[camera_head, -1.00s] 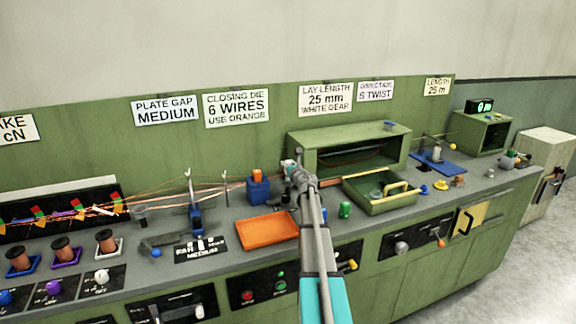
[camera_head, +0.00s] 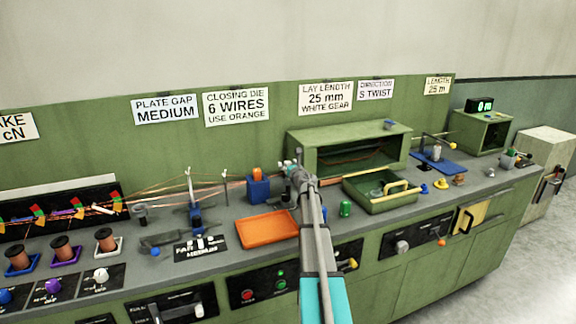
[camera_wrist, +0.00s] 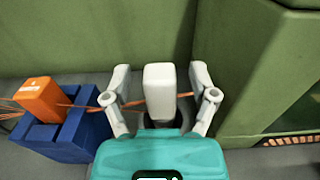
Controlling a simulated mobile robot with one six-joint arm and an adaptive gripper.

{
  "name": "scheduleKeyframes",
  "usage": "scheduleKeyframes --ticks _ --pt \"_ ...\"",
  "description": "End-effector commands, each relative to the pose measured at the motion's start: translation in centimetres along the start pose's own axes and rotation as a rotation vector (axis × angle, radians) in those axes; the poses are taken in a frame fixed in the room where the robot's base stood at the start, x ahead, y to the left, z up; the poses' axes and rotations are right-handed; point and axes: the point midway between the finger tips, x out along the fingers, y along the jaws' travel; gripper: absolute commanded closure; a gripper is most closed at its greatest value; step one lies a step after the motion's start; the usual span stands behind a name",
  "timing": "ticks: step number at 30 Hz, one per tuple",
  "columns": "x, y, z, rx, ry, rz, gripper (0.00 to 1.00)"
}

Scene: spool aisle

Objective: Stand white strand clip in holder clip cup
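In the wrist view the white strand clip (camera_wrist: 159,82) is upright between the two fingers of my gripper (camera_wrist: 160,98). The fingers are spread, with a gap on each side of the clip. The clip's lower end is at a grey round cup (camera_wrist: 178,128), apparently the holder clip cup; my teal gripper body covers much of the cup, so the seating is partly hidden. A copper-orange strand (camera_wrist: 82,107) runs across at the clip's level. In the head view my gripper (camera_head: 294,168) is over the bench, and the clip is too small to make out.
A blue block (camera_wrist: 62,135) with an orange die (camera_wrist: 40,97) stands left of my gripper. The green open-front housing (camera_head: 345,139) is close on the right. An orange tray (camera_head: 267,230) and a green drawer tray (camera_head: 384,204) lie nearer the bench front.

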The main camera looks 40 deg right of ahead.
Motion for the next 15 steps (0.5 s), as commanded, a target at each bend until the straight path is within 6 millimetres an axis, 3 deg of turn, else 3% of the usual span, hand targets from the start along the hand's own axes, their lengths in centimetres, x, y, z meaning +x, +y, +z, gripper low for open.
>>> scheduleKeyframes --ticks 15 --pt "-0.75 0.02 -0.01 0.000 0.000 0.000 0.21"
